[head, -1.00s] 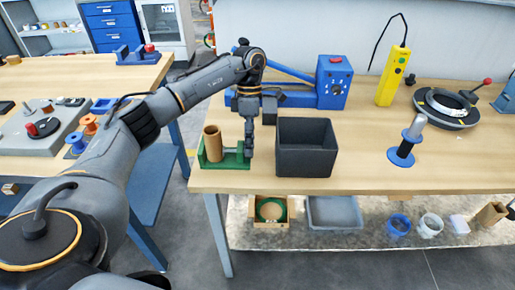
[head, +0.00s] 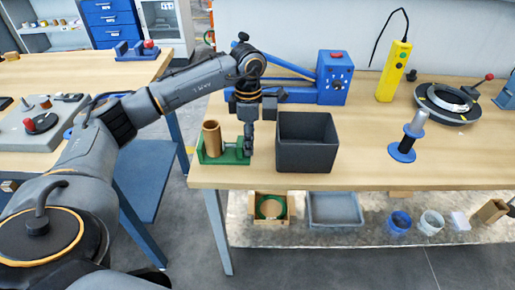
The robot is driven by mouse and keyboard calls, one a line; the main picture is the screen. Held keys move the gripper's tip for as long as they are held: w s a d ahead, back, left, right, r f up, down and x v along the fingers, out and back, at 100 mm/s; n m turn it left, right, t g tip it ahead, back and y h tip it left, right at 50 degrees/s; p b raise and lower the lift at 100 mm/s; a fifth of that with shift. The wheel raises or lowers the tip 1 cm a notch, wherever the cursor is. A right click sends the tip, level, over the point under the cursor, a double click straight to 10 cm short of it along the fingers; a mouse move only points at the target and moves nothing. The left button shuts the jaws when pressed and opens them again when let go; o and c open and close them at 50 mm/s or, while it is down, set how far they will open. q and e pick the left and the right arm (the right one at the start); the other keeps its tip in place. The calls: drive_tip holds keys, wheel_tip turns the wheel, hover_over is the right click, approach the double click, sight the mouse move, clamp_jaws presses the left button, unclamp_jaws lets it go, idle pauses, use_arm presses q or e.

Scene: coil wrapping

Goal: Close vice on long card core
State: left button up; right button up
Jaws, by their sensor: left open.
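The long card core (head: 212,139) is a brown tube standing upright in the green vice (head: 221,157) at the front left of the wooden table. The vice has a green jaw on each side of the core; I cannot tell whether the right jaw touches it. My left gripper (head: 248,147) points down at the right end of the vice, right of the core. Its fingers are small and dark here, and they partly hide the vice's right end. It is open, with the core outside it. My right gripper is not in view.
A black open bin (head: 306,157) stands close to the right of my left gripper. A blue machine (head: 334,78) is behind. A blue spool with a grey post (head: 402,151) stands further right, with clear tabletop around it. The table's front edge is near the vice.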

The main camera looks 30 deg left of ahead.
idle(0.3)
use_arm(q)
drive_tip(key=t+b, duration=0.1)
drive_tip(key=b, duration=0.1)
drive_tip(key=t+y+b, duration=0.1)
drive_tip(key=b, duration=0.1)
drive_tip(key=shift+s+d+f+t+y, duration=0.15)
drive_tip(key=shift+s+f+t+y, duration=0.15)
drive_tip(key=shift+f, duration=0.1)
drive_tip(key=shift+r+t+b, duration=0.15)
drive_tip(key=shift+t+b, duration=0.15)
drive_tip(key=shift+b, duration=0.1)
drive_tip(key=shift+r+y, duration=0.25)
drive_tip(key=shift+y, duration=0.05)
